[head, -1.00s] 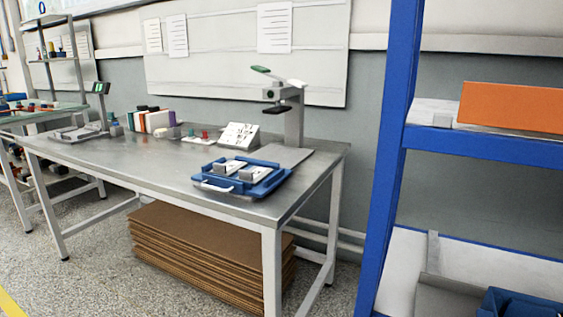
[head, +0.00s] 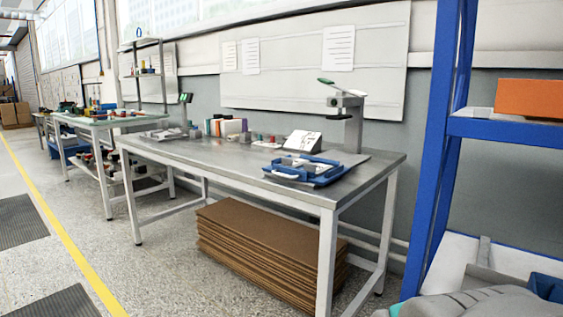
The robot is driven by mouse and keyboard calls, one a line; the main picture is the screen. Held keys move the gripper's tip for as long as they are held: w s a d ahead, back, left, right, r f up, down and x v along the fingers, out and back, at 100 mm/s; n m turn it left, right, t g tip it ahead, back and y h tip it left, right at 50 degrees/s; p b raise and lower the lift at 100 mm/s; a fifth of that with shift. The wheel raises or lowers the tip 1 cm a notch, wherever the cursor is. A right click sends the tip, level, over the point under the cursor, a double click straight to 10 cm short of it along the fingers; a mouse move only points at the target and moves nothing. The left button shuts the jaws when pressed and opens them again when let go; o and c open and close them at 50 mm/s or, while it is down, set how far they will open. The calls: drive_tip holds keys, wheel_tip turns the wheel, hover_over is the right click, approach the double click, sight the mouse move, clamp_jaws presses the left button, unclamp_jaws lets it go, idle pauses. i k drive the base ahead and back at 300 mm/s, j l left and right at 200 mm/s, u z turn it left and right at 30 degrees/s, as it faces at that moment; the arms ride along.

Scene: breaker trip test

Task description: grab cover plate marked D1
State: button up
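No label reading D1 can be made out in the head view. A blue tray (head: 328,178) with a pale handle sits on the right part of the metal workbench (head: 225,160). Pale, plate-like pieces (head: 294,167) lie in it, too small to identify or read. A grey rounded part at the bottom right appears to be my own arm. The gripper fingers are not visible.
A press-like stand (head: 353,125) and a tilted sign (head: 302,141) stand behind the tray. Flat cardboard (head: 265,245) is stacked under the bench. A blue shelf rack (head: 440,150) with an orange box (head: 530,99) is at right. The floor at left is open.

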sight(295, 160)
drive_tip(key=z, duration=0.25)
drive_tip(key=i+j+z, duration=0.1)
drive_tip(key=j+z, duration=0.65)
drive_tip(key=z, duration=0.15)
drive_tip(key=j+z, duration=0.4)
